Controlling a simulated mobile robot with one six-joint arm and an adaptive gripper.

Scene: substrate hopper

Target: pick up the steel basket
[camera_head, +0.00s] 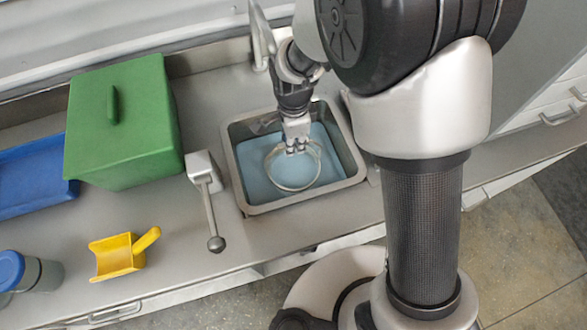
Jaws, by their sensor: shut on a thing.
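The steel basket (281,187) shows as a thin, pale round rim inside the sink (239,190), against the blue water or floor of the sink. My gripper (296,151) reaches down into the sink from above and is shut on the far side of the basket's rim. The basket's body below the rim is hard to make out. I cannot tell whether it rests on the bottom or hangs clear.
A lever with a ball knob (215,243) stands left of the sink. A green lidded box (125,130), a blue tray (30,178), a yellow scoop (118,257) and a blue-lidded jar (30,272) are further left. A faucet (259,35) rises behind the sink.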

